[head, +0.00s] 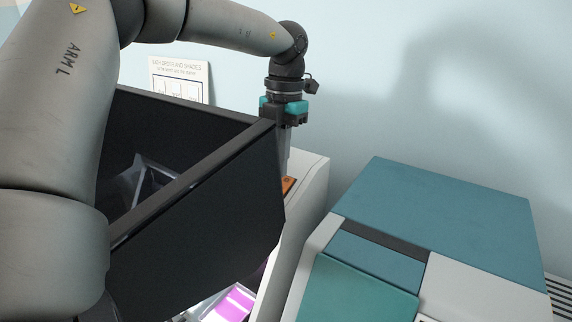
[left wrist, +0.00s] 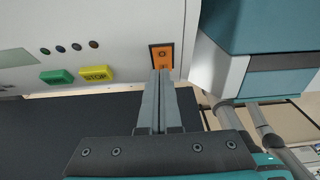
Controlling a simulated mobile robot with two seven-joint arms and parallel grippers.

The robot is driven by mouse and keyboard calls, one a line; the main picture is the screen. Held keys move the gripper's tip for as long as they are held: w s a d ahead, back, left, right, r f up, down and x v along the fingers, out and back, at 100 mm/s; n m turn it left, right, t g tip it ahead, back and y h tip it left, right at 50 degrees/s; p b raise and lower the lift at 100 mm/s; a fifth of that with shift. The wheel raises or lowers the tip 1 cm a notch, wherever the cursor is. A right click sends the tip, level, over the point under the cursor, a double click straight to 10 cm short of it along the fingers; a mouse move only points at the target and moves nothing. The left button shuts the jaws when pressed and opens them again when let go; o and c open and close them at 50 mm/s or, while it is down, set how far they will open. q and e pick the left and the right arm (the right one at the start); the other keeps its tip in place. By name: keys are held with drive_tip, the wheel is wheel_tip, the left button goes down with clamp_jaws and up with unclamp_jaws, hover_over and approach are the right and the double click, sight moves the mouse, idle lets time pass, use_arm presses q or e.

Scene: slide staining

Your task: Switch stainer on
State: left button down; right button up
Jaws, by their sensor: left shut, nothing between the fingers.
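The stainer's orange rocker switch (left wrist: 161,55) sits on the white stainer panel (left wrist: 110,20), near its right edge in the left wrist view. In the head view the orange switch (head: 289,184) shows partly, just behind the black open cover. My left gripper (left wrist: 160,74) is shut and empty, with its fingertips at the lower edge of the switch; I cannot tell whether they touch it. In the head view my left gripper (head: 286,165) points down beside the black cover, its fingertips partly hidden. My right gripper is not in view.
A green button (left wrist: 57,76) and a yellow STOP button (left wrist: 96,73) are left of the switch. The black cover (head: 210,210) stands close to my left arm. A teal machine (head: 440,215) stands to the right. A sign (head: 180,78) is on the wall.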

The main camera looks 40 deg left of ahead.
use_arm(q)
wheel_tip(320, 180, up, 6)
wheel_tip(320, 180, up, 4)
drive_tip(key=r, duration=0.1)
hover_over(285, 184)
drive_tip(key=shift+w+a+r+b, duration=0.35)
drive_tip(key=shift+w+r, duration=0.05)
drive_tip(key=shift+w, duration=0.05)
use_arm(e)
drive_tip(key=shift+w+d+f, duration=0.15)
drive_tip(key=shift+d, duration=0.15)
use_arm(q)
drive_tip(key=s+a+n+t+h, duration=0.1)
drive_tip(key=n, duration=0.5)
drive_tip(key=s+n+h, duration=0.1)
drive_tip(key=s+n, duration=0.1)
drive_tip(key=n, duration=0.4)
drive_tip(key=s+a+n+t+h, duration=0.1)
drive_tip(key=s+n, duration=0.1)
drive_tip(key=n, duration=0.4)
drive_tip(key=shift+s+a+f+t+p, duration=0.1)
drive_tip(key=shift+a+f+t+p, duration=0.1)
drive_tip(key=shift+a+t+p, duration=0.15)
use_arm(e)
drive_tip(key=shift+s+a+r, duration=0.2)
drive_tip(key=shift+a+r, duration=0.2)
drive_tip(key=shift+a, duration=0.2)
use_arm(q)
drive_tip(key=shift+f, duration=0.1)
